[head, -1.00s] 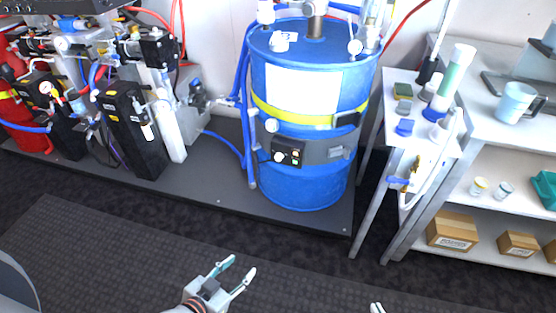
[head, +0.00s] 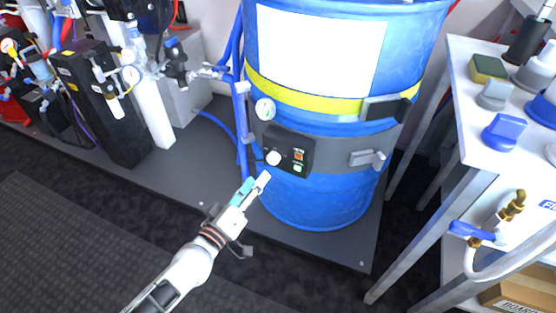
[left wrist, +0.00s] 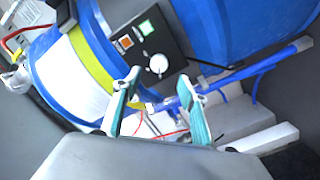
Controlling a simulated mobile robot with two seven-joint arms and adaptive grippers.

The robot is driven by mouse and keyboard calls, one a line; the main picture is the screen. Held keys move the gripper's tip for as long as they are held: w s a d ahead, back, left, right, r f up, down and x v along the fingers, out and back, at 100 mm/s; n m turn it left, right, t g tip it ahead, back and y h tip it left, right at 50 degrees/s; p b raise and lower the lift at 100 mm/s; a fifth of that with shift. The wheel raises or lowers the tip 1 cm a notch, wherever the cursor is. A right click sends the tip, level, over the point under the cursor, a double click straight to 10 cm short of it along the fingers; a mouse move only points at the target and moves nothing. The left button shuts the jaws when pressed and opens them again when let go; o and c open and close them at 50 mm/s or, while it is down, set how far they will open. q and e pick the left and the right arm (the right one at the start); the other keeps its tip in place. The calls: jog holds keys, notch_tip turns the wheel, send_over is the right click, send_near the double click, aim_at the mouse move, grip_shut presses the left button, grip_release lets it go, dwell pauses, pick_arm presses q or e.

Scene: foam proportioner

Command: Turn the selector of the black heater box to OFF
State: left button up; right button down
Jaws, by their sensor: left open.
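The black heater box (head: 287,152) is on the grey band around the blue drum (head: 318,200). It carries a round white selector knob (head: 273,158) at its lower left, with an orange and a green square beside it. In the left wrist view the heater box (left wrist: 143,47) is tilted and the selector knob (left wrist: 157,64) lies just beyond the fingers. I cannot read the knob's setting. My left gripper (head: 254,188) is in front of the drum, just below and left of the knob, apart from it. In the wrist view its fingers (left wrist: 160,98) are spread and empty. My right gripper is not in view.
A round white gauge (head: 265,109) sits above the box. Blue hoses (head: 240,120) run down the drum's left side. A white-topped bench (head: 470,130) with caps and a blue-handled valve (head: 472,232) stands at the right. The dark floor in front is clear.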

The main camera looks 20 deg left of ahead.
aim_at(271, 160)
pick_arm(q)
jog(key=w, duration=0.5)
jog(key=w+d+b, duration=0.1)
jog(key=w, duration=0.2)
jog(key=shift+r, duration=0.2)
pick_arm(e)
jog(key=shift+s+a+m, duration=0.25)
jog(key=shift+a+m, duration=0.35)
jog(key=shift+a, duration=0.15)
pick_arm(q)
jog(key=c, duration=1.1)
